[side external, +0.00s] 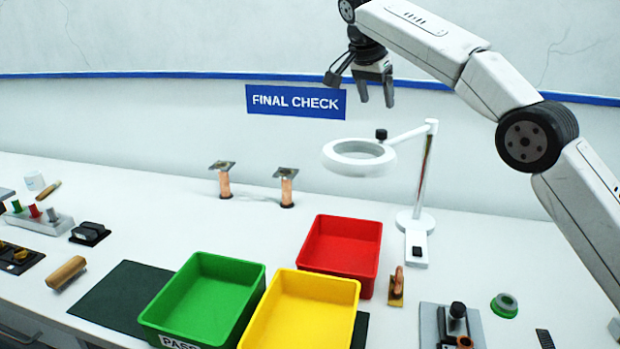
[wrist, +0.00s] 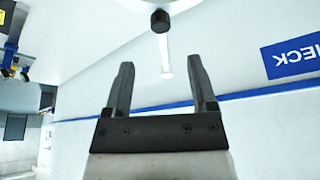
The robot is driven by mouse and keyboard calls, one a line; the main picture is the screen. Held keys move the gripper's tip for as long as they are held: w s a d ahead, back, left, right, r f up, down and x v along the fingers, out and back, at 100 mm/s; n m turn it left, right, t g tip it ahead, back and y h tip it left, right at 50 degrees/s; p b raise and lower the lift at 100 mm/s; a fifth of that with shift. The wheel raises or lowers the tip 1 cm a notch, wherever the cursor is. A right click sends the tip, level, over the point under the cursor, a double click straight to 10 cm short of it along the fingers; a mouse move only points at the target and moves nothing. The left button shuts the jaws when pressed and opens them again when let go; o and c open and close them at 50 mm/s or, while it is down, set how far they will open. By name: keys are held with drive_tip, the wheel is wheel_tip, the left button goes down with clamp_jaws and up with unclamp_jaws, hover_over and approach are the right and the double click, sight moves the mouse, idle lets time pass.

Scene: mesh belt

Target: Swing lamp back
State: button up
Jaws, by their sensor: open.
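A white ring lamp (side external: 358,158) hangs level on a white arm from an upright post (side external: 424,170) on a round base. The ring is to the left of the post, above the back of the bench. A black knob (side external: 381,135) stands on top where the ring meets its arm. The knob also shows in the wrist view (wrist: 160,21), with the lamp arm beyond it. My gripper (side external: 377,98) is open and empty, pointing down, above the lamp and apart from it. In the wrist view, my fingers (wrist: 161,82) have only clear space between them.
Green (side external: 205,290), yellow (side external: 300,305) and red (side external: 340,250) trays stand on the bench in front of the lamp. Two copper posts (side external: 286,188) stand to its left. A blue "FINAL CHECK" sign (side external: 296,101) is on the wall behind.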

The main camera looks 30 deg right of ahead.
drive_tip(key=shift+a, duration=0.1)
drive_tip(key=c, duration=0.8)
drive_tip(key=shift+s+a+r, duration=0.1)
drive_tip(key=shift+s+a, duration=0.05)
clamp_jaws()
drive_tip(key=s+a+f+m+t, duration=0.1)
drive_tip(key=s+a+t, duration=0.1)
drive_tip(key=s+a, duration=0.3)
drive_tip(key=s+a+f+m+t, duration=0.1)
drive_tip(key=s+a, duration=0.3)
drive_tip(key=s, duration=0.8)
drive_tip(key=shift+s+a+f+m+t+h, duration=0.3)
drive_tip(key=shift+a+f+m+t, duration=0.1)
drive_tip(key=shift+f+t, duration=0.25)
